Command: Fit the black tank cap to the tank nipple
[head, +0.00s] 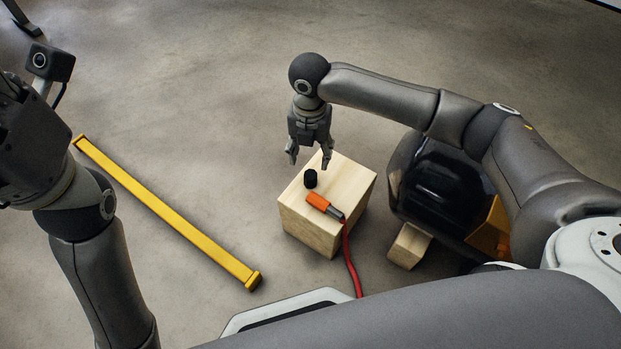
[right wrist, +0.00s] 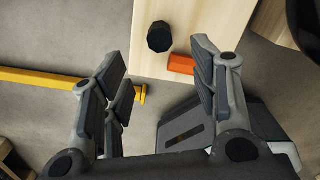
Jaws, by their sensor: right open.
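The black cap (head: 310,178) is a small dark cylinder standing on top of a pale wooden block (head: 300,222). My right gripper (head: 310,161) is open and empty, pointing down just above and behind the cap. In the right wrist view the cap (right wrist: 160,37) lies ahead of the spread fingers (right wrist: 160,78), apart from them. A dark, glossy rounded body (head: 440,185), perhaps the tank, stands right of the block, partly hidden by my right arm. I cannot make out the nipple. My left arm is at the left edge; its gripper does not show.
An orange and grey fitting (head: 318,202) with a red hose (head: 349,262) lies on the block near the cap. A long yellow bar (head: 165,210) lies on the floor to the left. A small wooden block (head: 408,246) sits by the dark body. The floor behind is clear.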

